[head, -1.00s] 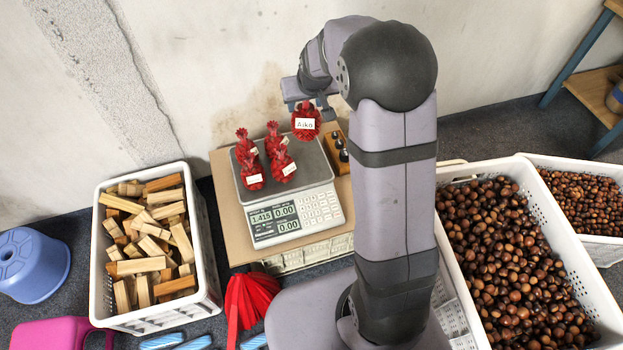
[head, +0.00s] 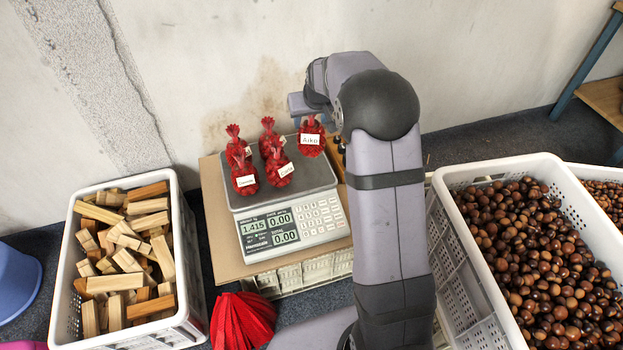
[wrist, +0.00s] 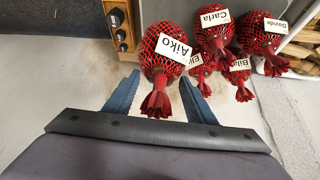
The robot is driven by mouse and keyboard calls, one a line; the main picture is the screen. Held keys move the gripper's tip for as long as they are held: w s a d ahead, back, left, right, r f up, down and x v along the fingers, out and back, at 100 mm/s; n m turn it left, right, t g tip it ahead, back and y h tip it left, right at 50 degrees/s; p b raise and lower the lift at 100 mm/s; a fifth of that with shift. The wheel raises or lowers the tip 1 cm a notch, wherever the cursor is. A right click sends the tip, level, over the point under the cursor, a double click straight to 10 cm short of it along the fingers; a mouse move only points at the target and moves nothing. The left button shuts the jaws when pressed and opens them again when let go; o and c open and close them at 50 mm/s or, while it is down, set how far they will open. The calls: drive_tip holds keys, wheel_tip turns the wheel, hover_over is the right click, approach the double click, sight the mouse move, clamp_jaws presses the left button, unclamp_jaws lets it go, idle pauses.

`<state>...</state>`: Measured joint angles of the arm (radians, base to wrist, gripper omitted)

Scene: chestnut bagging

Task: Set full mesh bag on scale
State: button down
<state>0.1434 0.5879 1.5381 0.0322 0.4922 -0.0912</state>
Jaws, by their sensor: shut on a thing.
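A full red mesh bag labelled Aiko (head: 311,139) hangs at the back right corner of the scale's pan. Whether it touches the pan cannot be told. My gripper (head: 307,113) is shut on its gathered neck; in the wrist view the bag (wrist: 166,50) shows with its tied top between the two fingers (wrist: 158,92). The scale (head: 300,228) shows 1.415 on its display. Several other full red mesh bags stand on its pan (head: 313,178), among them Davide (head: 243,176) and Carla (head: 279,168), to the left of the Aiko bag.
The scale stands on a board (head: 213,205) over a crate. A crate of wood pieces (head: 187,240) is at left, a crate of chestnuts (head: 470,275) at right. Red mesh (head: 242,318) lies in front. The wall is close behind.

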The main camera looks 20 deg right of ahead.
sight(314, 139)
drive_tip(key=shift+f, duration=0.1)
drive_tip(key=shift+f+b, duration=1.15)
drive_tip(key=shift+f, duration=3.8)
drive_tip(key=c, duration=0.8)
unclamp_jaws()
drive_tip(key=shift+f, duration=0.15)
drive_tip(key=shift+r, duration=0.3)
drive_tip(key=p+v, duration=0.2)
drive_tip(key=v, duration=0.9)
drive_tip(key=shift+s+r, duration=0.25)
drive_tip(key=shift+r, duration=0.05)
